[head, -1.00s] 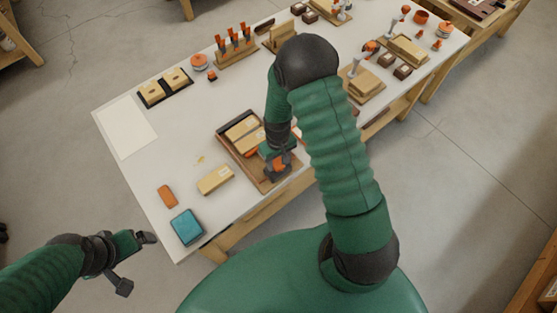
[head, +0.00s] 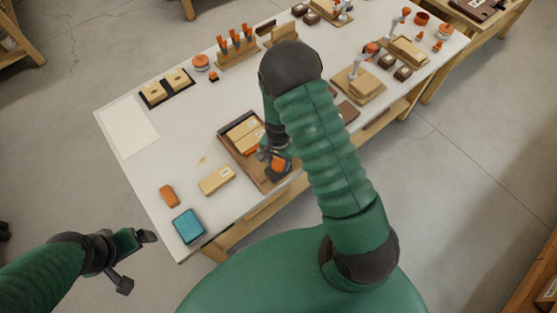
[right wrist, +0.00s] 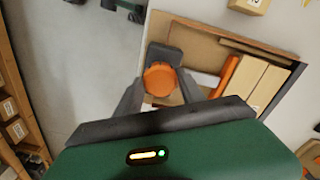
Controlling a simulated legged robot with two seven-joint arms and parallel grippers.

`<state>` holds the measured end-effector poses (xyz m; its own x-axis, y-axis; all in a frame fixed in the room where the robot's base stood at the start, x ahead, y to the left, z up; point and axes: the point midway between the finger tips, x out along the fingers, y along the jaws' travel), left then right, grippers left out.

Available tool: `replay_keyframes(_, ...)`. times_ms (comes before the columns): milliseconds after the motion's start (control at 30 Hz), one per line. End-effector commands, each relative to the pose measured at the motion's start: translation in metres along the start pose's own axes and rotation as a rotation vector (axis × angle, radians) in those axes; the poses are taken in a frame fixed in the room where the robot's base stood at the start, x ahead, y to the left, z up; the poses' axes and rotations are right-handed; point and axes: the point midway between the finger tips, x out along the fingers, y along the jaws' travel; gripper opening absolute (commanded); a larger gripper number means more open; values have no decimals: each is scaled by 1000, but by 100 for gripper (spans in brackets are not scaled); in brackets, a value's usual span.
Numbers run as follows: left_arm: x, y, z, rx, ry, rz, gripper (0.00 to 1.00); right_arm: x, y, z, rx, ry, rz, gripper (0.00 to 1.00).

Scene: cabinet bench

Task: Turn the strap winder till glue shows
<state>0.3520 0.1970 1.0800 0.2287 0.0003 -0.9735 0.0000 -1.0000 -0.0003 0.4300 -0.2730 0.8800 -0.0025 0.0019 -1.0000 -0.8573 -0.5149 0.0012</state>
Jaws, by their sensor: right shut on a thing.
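The strap winder shows as a round orange knob (right wrist: 160,79) on a dark grey block (right wrist: 165,55), at the near end of a brown wooden tray (right wrist: 185,32). My right gripper (right wrist: 161,90) is shut on the orange knob, a finger on each side of it. In the head view my right gripper (head: 277,163) is at the tray's near right corner and partly covers the winder. An orange bar (right wrist: 228,76) lies beside pale wooden blocks (right wrist: 262,84) in the tray. I cannot make out any glue. My left gripper (head: 137,262) is open and empty, off the table's near left side.
A tan block (head: 216,180), an orange piece (head: 169,196) and a teal box (head: 187,226) lie left of the tray. A white sheet (head: 128,128) lies at the far left. Other fixtures and a rack with orange handles (head: 237,47) stand farther back.

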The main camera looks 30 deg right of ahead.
Motion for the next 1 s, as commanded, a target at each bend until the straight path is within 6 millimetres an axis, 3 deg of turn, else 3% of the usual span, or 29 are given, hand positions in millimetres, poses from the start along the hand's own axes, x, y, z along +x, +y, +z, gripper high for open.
replay_keyframes(1000, -34, 0, -8, 0, 0, 0, 92, -5, -3, -6, 937, 11, -15, 5)
